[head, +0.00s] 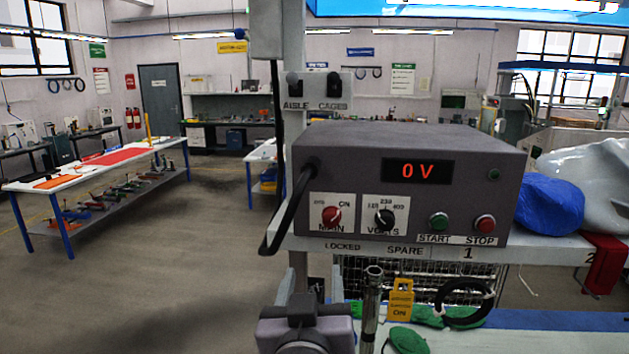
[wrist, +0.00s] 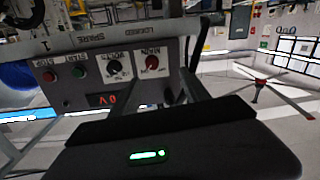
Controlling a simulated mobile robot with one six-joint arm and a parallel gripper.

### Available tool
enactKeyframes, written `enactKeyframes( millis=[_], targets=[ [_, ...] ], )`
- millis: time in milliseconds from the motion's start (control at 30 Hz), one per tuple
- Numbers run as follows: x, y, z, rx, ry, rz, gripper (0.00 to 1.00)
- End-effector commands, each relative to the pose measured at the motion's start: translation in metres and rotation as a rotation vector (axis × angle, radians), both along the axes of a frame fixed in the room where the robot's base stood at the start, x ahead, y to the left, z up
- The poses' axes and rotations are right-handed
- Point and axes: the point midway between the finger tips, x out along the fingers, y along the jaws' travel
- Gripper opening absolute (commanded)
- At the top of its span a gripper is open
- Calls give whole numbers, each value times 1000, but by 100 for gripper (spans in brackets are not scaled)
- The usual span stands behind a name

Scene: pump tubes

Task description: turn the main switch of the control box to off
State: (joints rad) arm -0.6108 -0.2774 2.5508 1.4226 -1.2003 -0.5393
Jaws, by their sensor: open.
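The grey control box (head: 420,145) stands on a shelf right of centre in the head view. Its main switch (head: 332,215) is a red knob on a white plate at the lower left of the front, with ON at the plate's upper right. The knob's exact pointing is too small to tell. In the wrist view the box face (wrist: 75,75) is upside down, with the red main switch (wrist: 152,62) right of the black volts knob. My gripper (wrist: 184,82) is open and empty in front of the box, apart from the switch.
The display (head: 418,171) reads 0 V. Beside the main switch are the volts knob (head: 385,218), a green start button (head: 439,221) and a red stop button (head: 485,223). A black cable (head: 285,215) loops at the box's left side. A blue bag (head: 550,204) lies right.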

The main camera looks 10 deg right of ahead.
Motion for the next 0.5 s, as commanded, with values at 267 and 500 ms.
enactKeyframes(
  millis=[267, 500],
  targets=[
    [23, -18, 18, -91, -7, -71, 54],
    [76, -36, 14, -82, -12, -70, 54]
  ],
)
